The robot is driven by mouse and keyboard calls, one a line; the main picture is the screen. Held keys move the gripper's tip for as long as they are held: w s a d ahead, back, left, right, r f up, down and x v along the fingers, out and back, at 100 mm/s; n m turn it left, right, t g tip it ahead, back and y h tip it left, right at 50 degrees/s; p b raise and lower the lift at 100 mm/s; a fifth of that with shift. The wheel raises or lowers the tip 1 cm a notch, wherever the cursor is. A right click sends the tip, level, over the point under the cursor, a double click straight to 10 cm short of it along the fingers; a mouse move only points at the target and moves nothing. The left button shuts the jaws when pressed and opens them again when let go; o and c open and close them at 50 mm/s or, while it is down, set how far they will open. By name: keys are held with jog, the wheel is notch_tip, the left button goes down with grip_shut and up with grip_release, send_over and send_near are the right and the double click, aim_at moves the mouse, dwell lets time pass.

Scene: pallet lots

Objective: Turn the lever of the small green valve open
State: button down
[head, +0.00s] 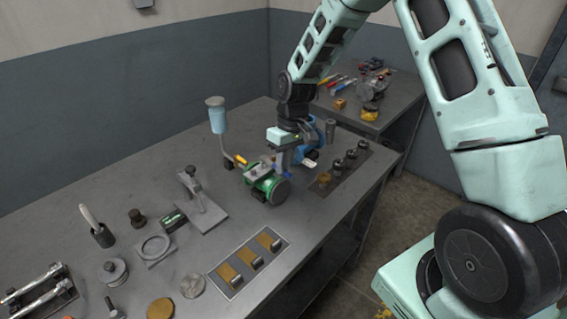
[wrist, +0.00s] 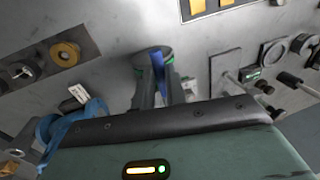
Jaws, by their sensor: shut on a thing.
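The small green valve (head: 267,185) sits on the grey workbench, with a round grey end facing front right. My gripper (head: 283,168) points down over it from above. In the wrist view, the fingers (wrist: 163,92) stand beside a narrow blue lever (wrist: 158,72). The jaws are shut on this lever, which stands up at the green-edged valve body (wrist: 141,62). The fingers and palm hide much of the valve in the wrist view. The lever's exact angle is hard to tell.
A larger blue valve (head: 315,137) with a white tag stands close behind my gripper. A light-blue cup on a post (head: 217,118) stands to the left. A plate with brass-coloured pads (head: 232,274) lies in front. Dark knobs (head: 350,155) line a strip at right.

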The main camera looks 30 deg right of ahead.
jog(key=c, duration=1.4)
grip_release()
jog(key=shift+c, duration=0.2)
jog(key=w+d+r+b, duration=0.1)
jog(key=d+r+b, duration=0.2)
jog(key=r, duration=1.4)
jog(key=shift+d, duration=0.15)
